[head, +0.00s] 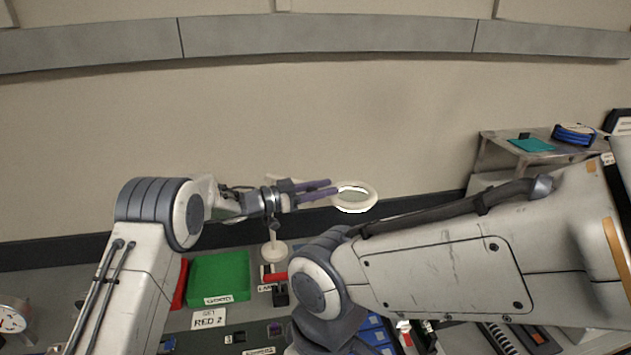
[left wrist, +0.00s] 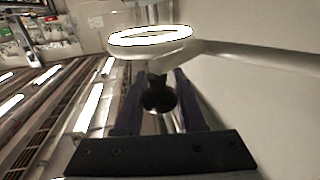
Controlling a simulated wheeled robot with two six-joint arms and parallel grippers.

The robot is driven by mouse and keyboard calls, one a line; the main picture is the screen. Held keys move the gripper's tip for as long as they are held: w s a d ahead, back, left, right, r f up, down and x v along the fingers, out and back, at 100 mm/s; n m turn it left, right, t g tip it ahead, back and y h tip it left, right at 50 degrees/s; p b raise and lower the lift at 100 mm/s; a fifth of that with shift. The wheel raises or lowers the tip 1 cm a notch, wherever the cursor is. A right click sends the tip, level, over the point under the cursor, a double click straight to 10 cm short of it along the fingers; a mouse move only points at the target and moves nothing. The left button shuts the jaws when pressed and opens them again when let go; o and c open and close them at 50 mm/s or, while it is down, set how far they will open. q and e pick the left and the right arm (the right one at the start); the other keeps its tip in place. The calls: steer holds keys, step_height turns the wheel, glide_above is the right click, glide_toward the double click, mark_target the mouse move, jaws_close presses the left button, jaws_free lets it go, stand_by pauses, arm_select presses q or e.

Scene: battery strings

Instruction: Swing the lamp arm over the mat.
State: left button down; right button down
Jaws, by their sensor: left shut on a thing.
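The lamp's pale ring head (head: 372,200) is up in front of the wall in the head view, left of my right arm. Its white round base (head: 273,253) stands on the bench below. My left gripper (head: 332,187) reaches the near side of the ring. In the left wrist view, the lit ring (left wrist: 150,36) is above a dark round knob (left wrist: 158,97), which is between my two fingers. The pale lamp arm (left wrist: 260,55) runs right from the ring. A dark green mat (head: 218,338) shows partly at the bottom of the head view. My right gripper is not visible.
A green GOOD tray (head: 220,275) and a red bin (head: 180,287) are left of the lamp base. A white card (head: 208,318) lies before the tray. My right arm hides much of the bench. A shelf (head: 530,150) stands far right.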

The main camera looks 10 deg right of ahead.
arm_select(q)
steer(key=shift+s+a+m+g, duration=0.5)
steer(key=shift+s+a+g, duration=0.05)
steer(key=shift+a+g, duration=0.2)
steer(key=shift+s+a+m+g, duration=0.55)
steer(key=shift+a+g, duration=0.1)
steer(key=shift+g, duration=0.1)
steer(key=c, duration=0.5)
jaws_free()
steer(key=a+b, duration=0.4)
steer(key=a, duration=0.6)
steer(key=shift+a+b, duration=0.3)
